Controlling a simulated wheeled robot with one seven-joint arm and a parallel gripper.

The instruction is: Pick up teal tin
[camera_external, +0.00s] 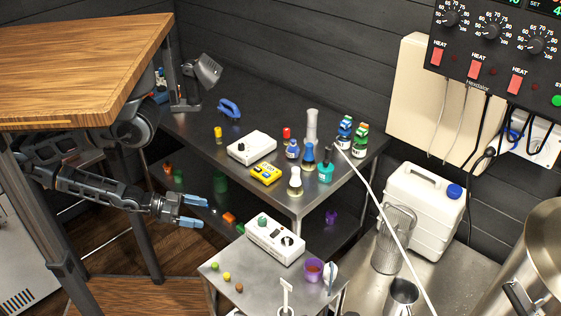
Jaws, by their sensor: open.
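A teal container with a dark top (325,172) stands upright near the front right corner of the steel table. It is the clearest teal thing in view, but I cannot tell for sure that it is the tin. My gripper (203,212) is at the left centre, with its two blue fingers apart and nothing seen between them. It points right, in front of the steel table, and is well to the left of the teal container.
The steel table (245,108) also holds flasks, small bottles, a white device (251,148) and a yellow meter (266,173). A lower steel stand (255,287) bears another white device (275,240). A wooden tabletop (80,65) overhangs my arm. A thin pale rod (385,225) slants at the right.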

